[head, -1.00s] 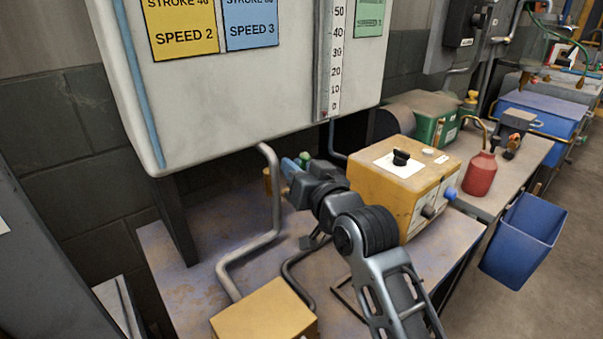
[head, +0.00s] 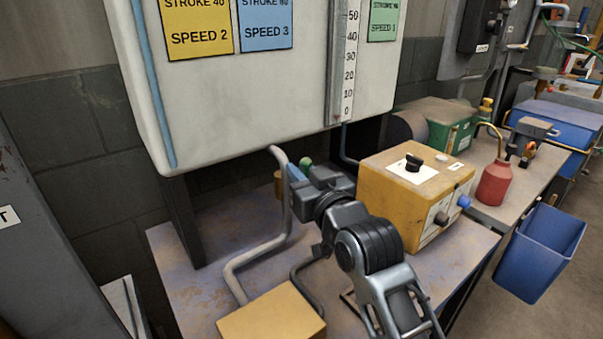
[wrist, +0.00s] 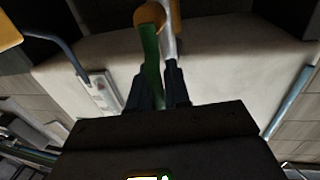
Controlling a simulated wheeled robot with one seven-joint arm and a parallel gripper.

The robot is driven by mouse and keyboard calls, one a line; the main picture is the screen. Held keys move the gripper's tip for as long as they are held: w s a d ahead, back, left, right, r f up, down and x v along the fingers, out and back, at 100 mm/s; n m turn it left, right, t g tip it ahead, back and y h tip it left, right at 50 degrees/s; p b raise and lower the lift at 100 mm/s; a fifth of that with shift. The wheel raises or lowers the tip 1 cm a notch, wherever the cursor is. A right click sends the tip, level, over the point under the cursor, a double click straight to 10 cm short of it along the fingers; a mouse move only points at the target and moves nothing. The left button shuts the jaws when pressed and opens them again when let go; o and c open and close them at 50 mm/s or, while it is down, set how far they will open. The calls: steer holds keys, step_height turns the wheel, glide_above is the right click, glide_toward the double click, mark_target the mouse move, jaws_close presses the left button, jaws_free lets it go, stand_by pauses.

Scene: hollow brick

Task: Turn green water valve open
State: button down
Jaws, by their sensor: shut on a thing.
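The green valve handle (wrist: 151,62) shows in the wrist view as a long lever below a round brass-coloured fitting (wrist: 150,16). My gripper (wrist: 160,82) is shut on the green handle, which runs down between its two dark fingers. In the head view a small green part (head: 306,162) of the valve shows just behind my gripper (head: 295,172), under the large white cabinet. The brass-coloured fitting (head: 278,184) shows beside the grey pipe. My gripper and wrist hide most of the handle in the head view.
A bent grey pipe (head: 262,254) rises close to the left of my gripper. The white cabinet (head: 245,105) hangs above. A yellow control box (head: 398,190) stands to the right, and a yellow block (head: 270,316) is in front. Bare tabletop (head: 205,270) lies left of the pipe.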

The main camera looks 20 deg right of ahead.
steer(key=c, duration=1.2)
jaws_free()
steer(key=shift+o, duration=0.2)
steer(key=s, duration=0.7)
steer(key=shift+s+d+b, duration=0.4)
steer(key=shift+f, duration=0.15)
steer(key=s+d+f+m+g+h, duration=0.1)
steer(key=s+f, duration=0.5)
steer(key=s, duration=0.4)
steer(key=s+d+f+h, duration=0.1)
steer(key=s+d+f, duration=0.1)
steer(key=s+f, duration=0.65)
steer(key=s+r+g, duration=0.1)
steer(key=s+r, duration=0.1)
steer(key=s, duration=1)
steer(key=s+d+r+g, duration=0.1)
steer(key=s, duration=1)
steer(key=shift+s+r, duration=0.35)
steer(key=shift+r, duration=0.05)
